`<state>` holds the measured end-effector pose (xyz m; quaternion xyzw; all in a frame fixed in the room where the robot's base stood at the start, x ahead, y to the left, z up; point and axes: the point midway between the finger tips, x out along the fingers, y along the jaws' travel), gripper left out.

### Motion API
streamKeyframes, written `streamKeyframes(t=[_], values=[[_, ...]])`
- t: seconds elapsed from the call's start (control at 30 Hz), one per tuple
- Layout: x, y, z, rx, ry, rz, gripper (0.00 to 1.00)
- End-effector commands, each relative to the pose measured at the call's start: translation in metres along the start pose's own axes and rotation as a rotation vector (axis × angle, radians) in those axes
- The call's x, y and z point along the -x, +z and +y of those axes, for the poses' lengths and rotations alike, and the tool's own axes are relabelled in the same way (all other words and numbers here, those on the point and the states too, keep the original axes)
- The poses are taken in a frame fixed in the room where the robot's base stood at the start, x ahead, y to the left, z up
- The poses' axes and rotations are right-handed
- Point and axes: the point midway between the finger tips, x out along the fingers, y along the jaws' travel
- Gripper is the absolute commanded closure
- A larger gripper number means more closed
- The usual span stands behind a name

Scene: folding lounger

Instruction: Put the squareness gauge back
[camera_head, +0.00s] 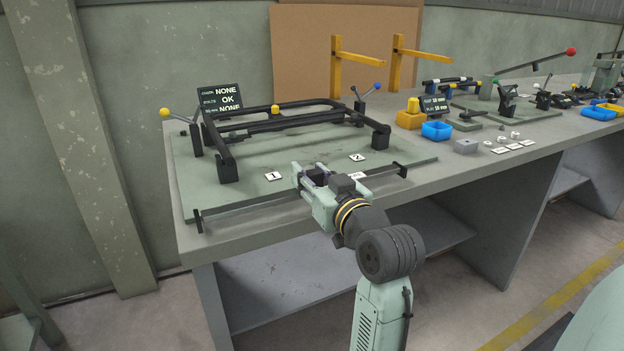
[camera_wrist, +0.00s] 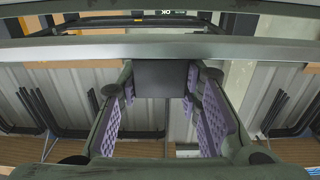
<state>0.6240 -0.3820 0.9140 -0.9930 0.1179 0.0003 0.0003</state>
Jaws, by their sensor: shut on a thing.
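The squareness gauge (camera_head: 255,206) is a long thin grey bar with short black upright ends. It lies along the front edge of the green fixture plate in the head view. My gripper (camera_head: 314,174) is shut on its middle from the front. In the wrist view the bar (camera_wrist: 150,49) crosses the top, and a dark block (camera_wrist: 160,76) sits between the purple finger pads of the gripper (camera_wrist: 163,105). I cannot tell whether the gauge rests on something or hangs just above it. A black tube frame (camera_head: 227,157) stands on the plate behind it.
The green plate (camera_head: 310,157) carries number tags and levers with a yellow knob (camera_head: 165,112) and a blue knob (camera_head: 377,86). A display (camera_head: 220,99) reads "NONE, OK, NONE". Blue bins (camera_head: 437,131) and small parts lie to the right.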

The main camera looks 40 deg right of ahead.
Motion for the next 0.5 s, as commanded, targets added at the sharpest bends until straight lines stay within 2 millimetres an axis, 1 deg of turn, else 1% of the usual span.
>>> streamKeyframes(t=[0.03, 0.1, 0.37, 0.5], values=[[0.0005, 0.0062, 0.0004, -0.002, 0.001, -0.001, 1.0], [0.0005, 0.0104, 0.0002, 0.0, 0.001, 0.001, 1.0], [0.0006, 0.011, -0.0001, 0.001, 0.0, 0.002, 1.0], [0.0005, 0.0159, -0.0003, 0.001, 0.0, 0.002, 1.0]])
